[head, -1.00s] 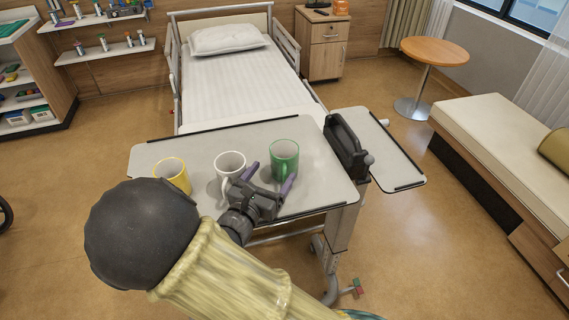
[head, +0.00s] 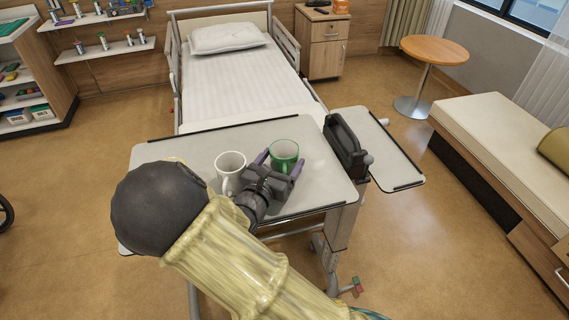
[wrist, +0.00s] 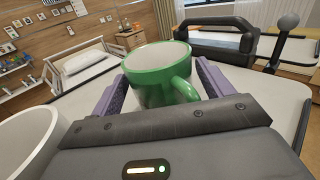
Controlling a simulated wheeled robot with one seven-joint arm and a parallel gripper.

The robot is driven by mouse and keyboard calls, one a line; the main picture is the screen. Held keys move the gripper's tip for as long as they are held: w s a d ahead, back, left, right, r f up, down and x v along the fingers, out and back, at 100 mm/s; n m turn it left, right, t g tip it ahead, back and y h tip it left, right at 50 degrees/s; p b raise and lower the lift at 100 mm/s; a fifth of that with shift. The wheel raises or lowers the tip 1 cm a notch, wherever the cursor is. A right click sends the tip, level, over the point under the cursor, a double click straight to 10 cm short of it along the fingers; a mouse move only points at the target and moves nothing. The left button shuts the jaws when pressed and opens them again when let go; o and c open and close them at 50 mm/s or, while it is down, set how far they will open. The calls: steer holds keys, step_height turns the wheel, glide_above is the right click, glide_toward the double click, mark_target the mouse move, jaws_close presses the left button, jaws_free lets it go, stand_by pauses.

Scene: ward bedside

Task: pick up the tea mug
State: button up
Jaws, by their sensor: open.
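A green mug with a white inside (head: 285,156) stands upright on the overbed table (head: 310,203). My gripper (head: 280,164) is open, with a purple finger on each side of the green mug. In the wrist view the green mug (wrist: 160,78) sits between the fingers, its handle toward the palm; I cannot tell whether the fingers touch it. A white mug (head: 229,168) stands just left of my gripper and also shows at the left edge of the wrist view (wrist: 28,140). A yellow mug (head: 175,159) is almost fully hidden behind my arm.
A black handled object (head: 345,146) stands on the table to the right of the green mug. A side leaf (head: 383,150) extends beyond it. The bed (head: 237,85) lies behind the table. The table's back strip is clear.

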steer(key=shift+c, duration=0.5)
steer(key=c, duration=0.8)
steer(key=shift+r, duration=0.2)
step_height(320, 180, up, 10)
steer(key=shift+f+p, duration=0.15)
steer(key=shift+p, duration=0.15)
